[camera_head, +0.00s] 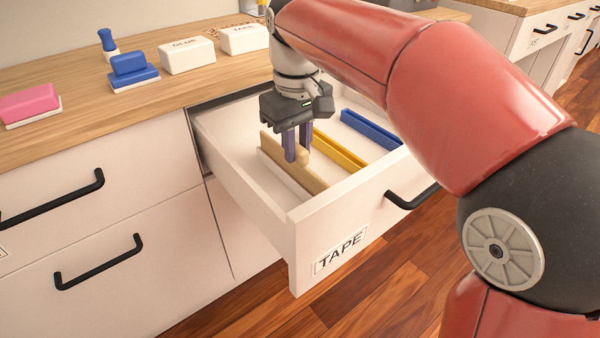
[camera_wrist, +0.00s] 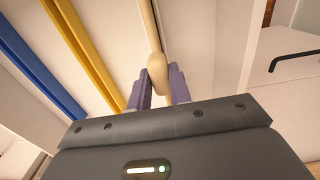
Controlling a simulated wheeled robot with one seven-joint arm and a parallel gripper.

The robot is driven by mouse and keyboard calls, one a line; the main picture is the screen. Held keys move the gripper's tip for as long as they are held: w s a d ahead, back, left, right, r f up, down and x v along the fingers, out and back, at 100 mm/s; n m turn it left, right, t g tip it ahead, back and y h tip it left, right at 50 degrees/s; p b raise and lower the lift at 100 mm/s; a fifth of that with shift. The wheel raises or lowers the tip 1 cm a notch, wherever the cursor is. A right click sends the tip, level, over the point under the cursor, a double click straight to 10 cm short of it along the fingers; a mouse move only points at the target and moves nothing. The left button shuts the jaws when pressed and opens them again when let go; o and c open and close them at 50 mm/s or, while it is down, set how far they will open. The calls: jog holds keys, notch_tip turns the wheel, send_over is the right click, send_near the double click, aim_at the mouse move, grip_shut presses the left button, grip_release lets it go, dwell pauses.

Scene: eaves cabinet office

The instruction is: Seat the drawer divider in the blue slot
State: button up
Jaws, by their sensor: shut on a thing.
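The tan wooden drawer divider (camera_head: 314,177) is in the open drawer, on its long edge. My gripper (camera_head: 297,148) points down from above and is shut on its upper part, with purple fingers on both sides. The wrist view also shows the divider (camera_wrist: 151,30) between the fingers (camera_wrist: 160,88). The blue slot (camera_head: 370,129) is a long empty rail to the right of the divider, beyond the yellow slot (camera_head: 340,152); it also shows at left in the wrist view (camera_wrist: 38,68).
The drawer's front (camera_head: 350,232) bears a TAPE label and its walls surround the slots. On the wooden counter (camera_head: 90,95) behind are a pink block (camera_head: 30,103), a blue block (camera_head: 132,70) and white GLUE (camera_head: 187,55) and TAPE (camera_head: 244,39) boxes.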

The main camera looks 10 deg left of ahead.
jog(key=shift+r+p, duration=0.45)
grip_shut()
jog(key=shift+r+p, duration=2.25)
jog(key=shift+p, duration=0.1)
jog(key=shift+w, duration=0.1)
